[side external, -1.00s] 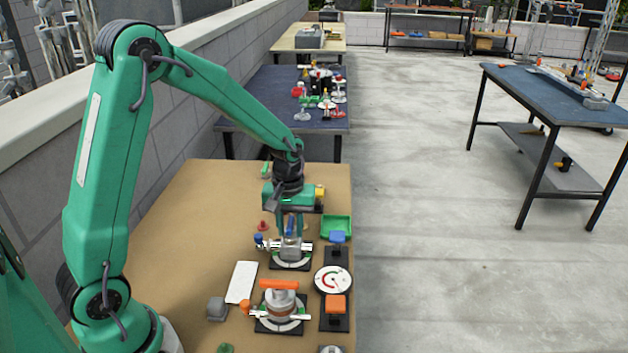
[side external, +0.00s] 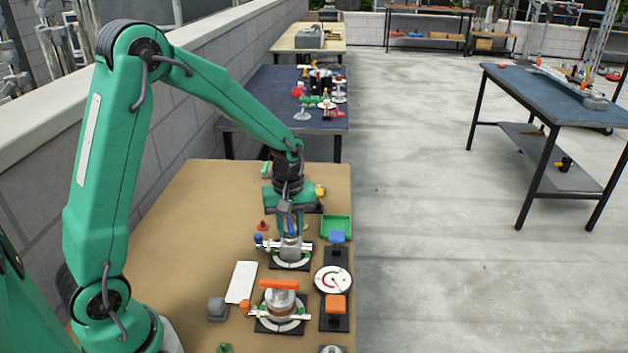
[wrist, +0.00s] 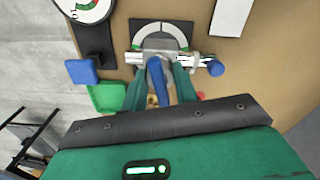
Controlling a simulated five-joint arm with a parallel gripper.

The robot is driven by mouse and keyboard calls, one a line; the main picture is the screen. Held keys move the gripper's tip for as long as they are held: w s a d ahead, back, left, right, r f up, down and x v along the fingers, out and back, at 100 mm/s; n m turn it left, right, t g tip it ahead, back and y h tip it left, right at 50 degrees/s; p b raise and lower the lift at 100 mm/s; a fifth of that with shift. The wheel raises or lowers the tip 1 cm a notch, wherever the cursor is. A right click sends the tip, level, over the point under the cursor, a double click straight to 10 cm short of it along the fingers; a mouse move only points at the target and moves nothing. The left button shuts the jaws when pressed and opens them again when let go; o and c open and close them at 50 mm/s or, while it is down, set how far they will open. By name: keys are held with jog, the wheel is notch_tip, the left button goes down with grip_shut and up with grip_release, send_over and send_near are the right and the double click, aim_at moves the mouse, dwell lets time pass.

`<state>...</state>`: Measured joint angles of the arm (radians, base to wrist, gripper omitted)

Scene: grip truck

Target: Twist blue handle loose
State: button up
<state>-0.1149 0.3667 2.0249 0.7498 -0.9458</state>
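The blue handle (wrist: 157,82) lies between my gripper's two green fingers (wrist: 160,80) in the wrist view. The fingers stand apart on either side, with a gap visible on the right; contact on the left is unclear. In the side external view my gripper (side external: 291,228) is down over the handle's fixture, and only a sliver of blue (side external: 292,224) shows between the fingers. The handle sits on a grey clamp body with white-and-green dial plate (wrist: 160,35) on a black base. A pale bar with a blue knob (wrist: 215,68) crosses the fixture.
An orange-handled fixture (side external: 281,303) stands nearer the camera. A round gauge (side external: 333,279), a blue block (side external: 337,237), an orange block (side external: 335,303) and a green tray (side external: 337,226) stand to the right. A white plate (side external: 241,282) lies left on bare tabletop.

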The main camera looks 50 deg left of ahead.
aim_at(290, 223)
jog(key=shift+o, duration=0.5)
jog(key=shift+r, duration=0.15)
jog(key=shift+r, duration=3.6)
jog(key=shift+s+d+r, duration=0.1)
jog(key=shift+s+r, duration=0.15)
jog(key=shift+r, duration=0.2)
jog(key=s+d+r+m+t, duration=0.2)
jog(key=s+r+m, duration=0.3)
jog(key=s, duration=0.3)
jog(key=s+d+r+m+t, duration=0.2)
jog(key=s+r+m+t, duration=0.1)
jog(key=s+m, duration=0.4)
jog(key=shift+s+d+r+t, duration=0.2)
jog(key=shift+s+r+t, duration=0.1)
jog(key=shift+s+r, duration=0.65)
